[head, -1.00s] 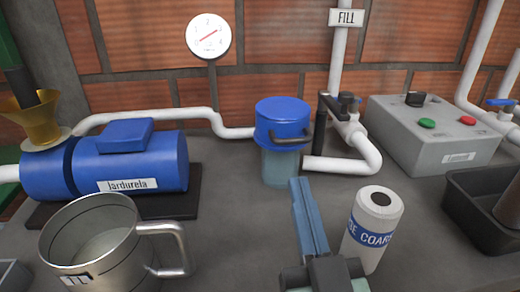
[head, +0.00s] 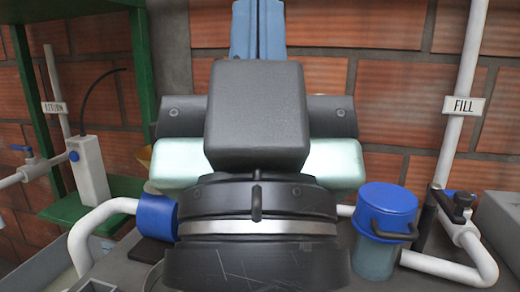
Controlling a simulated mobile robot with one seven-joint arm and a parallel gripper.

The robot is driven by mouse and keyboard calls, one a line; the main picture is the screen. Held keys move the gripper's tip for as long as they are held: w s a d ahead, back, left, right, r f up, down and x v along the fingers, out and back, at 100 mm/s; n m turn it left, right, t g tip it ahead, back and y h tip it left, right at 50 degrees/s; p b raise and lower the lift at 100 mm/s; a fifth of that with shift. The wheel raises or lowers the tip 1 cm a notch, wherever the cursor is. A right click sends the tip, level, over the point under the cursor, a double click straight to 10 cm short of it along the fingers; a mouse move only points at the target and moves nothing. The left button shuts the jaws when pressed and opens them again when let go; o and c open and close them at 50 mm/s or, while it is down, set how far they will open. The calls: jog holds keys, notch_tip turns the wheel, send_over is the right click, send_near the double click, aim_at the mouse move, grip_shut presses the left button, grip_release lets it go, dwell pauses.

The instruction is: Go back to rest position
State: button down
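My gripper (head: 258,28) fills the middle of the head view, very close to the camera and pointing up. Its blue fingers lie side by side with no gap that I can see, and nothing shows between them. The fingertips are cut off at the top edge. The dark gripper body and wrist hide most of the bench's middle, including most of the blue pump, of which a blue end (head: 157,217) shows at the left.
A blue-lidded container (head: 385,213) stands right of my wrist, beside the white pipe with the FILL sign (head: 464,105). A grey box (head: 503,222) is at the right edge. A green shelf frame (head: 143,70) and a RETURN pipe (head: 54,90) stand at the left.

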notch_tip(320, 180, up, 30)
jog(key=p, duration=2.8)
jog(key=shift+r+p, duration=0.2)
jog(key=shift+p, duration=0.15)
